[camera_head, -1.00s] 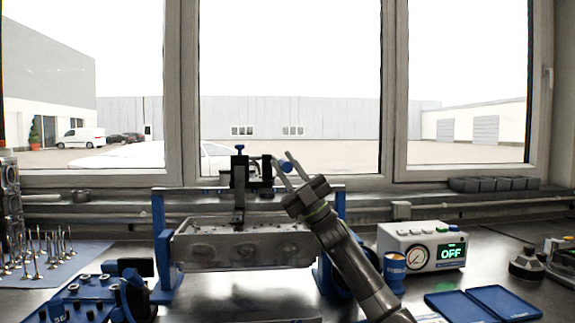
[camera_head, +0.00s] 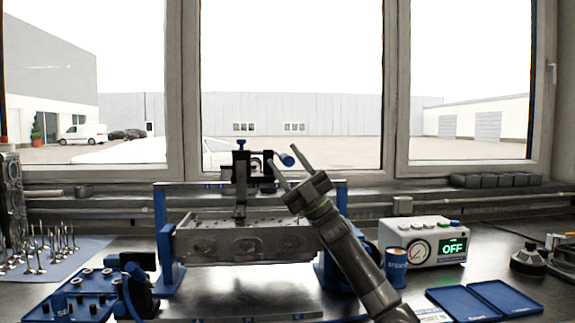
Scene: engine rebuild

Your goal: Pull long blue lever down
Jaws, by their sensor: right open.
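The lever shows as a blue cylindrical end (camera_head: 287,160) at the top of a black press-like fixture (camera_head: 241,175). The fixture stands over a grey metal engine head (camera_head: 250,239) held between blue stands (camera_head: 163,240). My right gripper (camera_head: 284,162) is open, with its two fingers pointing up and to the left. One finger overlaps the blue lever end in the picture; I cannot tell whether it touches. The rest of the lever is largely hidden behind the fingers and the fixture. My left gripper is not in view.
A white box with a gauge and an "OFF" display (camera_head: 424,241) stands to the right, beside a blue cup (camera_head: 396,268). A blue open case (camera_head: 484,300) lies front right. Several valves (camera_head: 38,249) stand on a mat at left. A blue fixture (camera_head: 85,294) sits front left.

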